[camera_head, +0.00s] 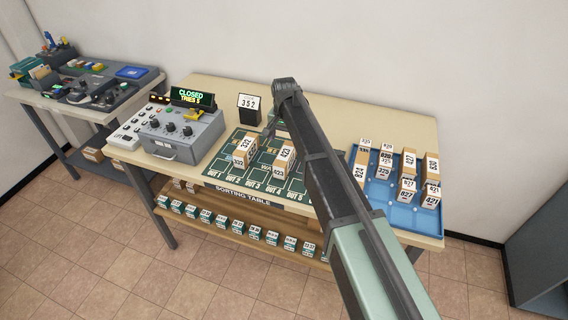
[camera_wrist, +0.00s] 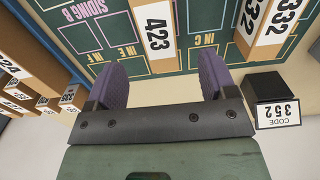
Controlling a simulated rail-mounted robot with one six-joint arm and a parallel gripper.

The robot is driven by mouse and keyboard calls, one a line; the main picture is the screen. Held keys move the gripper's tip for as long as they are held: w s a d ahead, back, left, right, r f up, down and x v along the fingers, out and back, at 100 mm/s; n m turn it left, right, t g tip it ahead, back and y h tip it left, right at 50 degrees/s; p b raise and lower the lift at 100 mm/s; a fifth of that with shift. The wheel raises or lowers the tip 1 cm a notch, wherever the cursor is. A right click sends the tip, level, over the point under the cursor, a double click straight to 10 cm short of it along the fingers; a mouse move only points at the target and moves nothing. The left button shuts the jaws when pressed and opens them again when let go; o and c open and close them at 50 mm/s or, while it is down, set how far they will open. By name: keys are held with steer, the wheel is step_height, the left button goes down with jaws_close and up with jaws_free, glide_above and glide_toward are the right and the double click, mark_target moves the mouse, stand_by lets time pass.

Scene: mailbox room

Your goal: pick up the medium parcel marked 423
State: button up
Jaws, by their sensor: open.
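The parcel marked 423 (camera_head: 284,158) is a brown box with a white label, standing on the green sorting mat (camera_head: 262,183). In the wrist view the parcel marked 423 (camera_wrist: 155,28) shows at the top, ahead of and between my fingers, not touching them. My gripper (camera_wrist: 160,80) is open and empty, with two purple pads spread apart. In the head view my arm hides most of the gripper, which is above the mat's back part.
A grey control box (camera_head: 180,130) is at left. A blue tray (camera_head: 372,197) at right holds several parcels.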

mark_target(285, 153)
step_height(285, 153, down, 5)
steer(key=b, duration=0.4)
steer(key=shift+f, duration=0.2)
steer(key=shift+r, duration=0.1)
step_height(285, 153, down, 5)
steer(key=b, duration=0.5)
steer(key=shift+d, duration=0.15)
steer(key=c, duration=1.1)
steer(key=shift+c, duration=0.2)
steer(key=shift+r, duration=0.15)
step_height(285, 153, up, 20)
steer(key=p, duration=2)
